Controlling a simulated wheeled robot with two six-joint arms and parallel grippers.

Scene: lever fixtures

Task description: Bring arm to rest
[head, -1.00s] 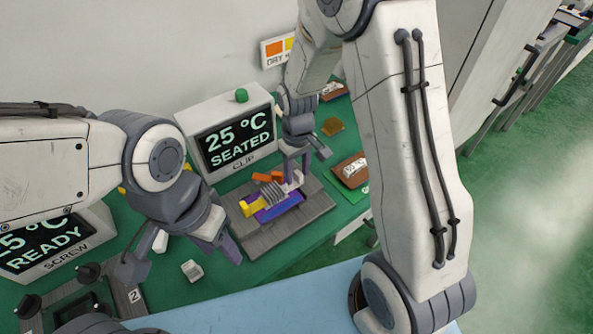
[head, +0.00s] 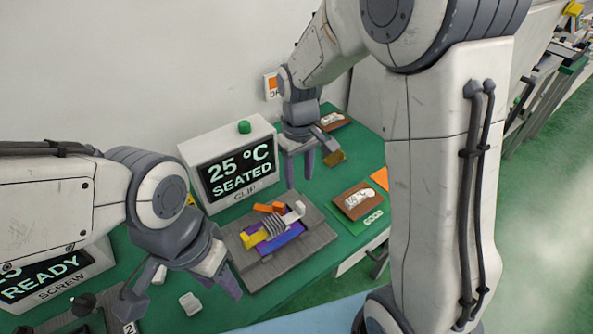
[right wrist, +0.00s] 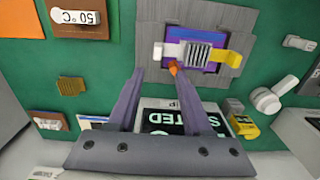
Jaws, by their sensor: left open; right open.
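The clip fixture (head: 308,245) is a grey plate bearing a purple block, a ribbed grey part, a yellow end, a white end and an orange lever (head: 268,208). Its display (head: 235,170) reads 25 °C SEATED. My right gripper (head: 299,180) is open and empty, above the bench behind the fixture and apart from it. In the right wrist view its spread fingers (right wrist: 156,72) show nothing between them but bench and fixture edge; the orange lever (right wrist: 173,68) lies near one fingertip. My left gripper (head: 182,292) is open over the bench, left of the fixture, holding nothing visible.
A READY display labelled SCREW (head: 45,275) stands at the left. Small white blocks (head: 190,303) lie under my left gripper. Brown trays (head: 360,200) with pale parts lie right of the fixture. Green bench (head: 290,292) is bare in front of the fixture.

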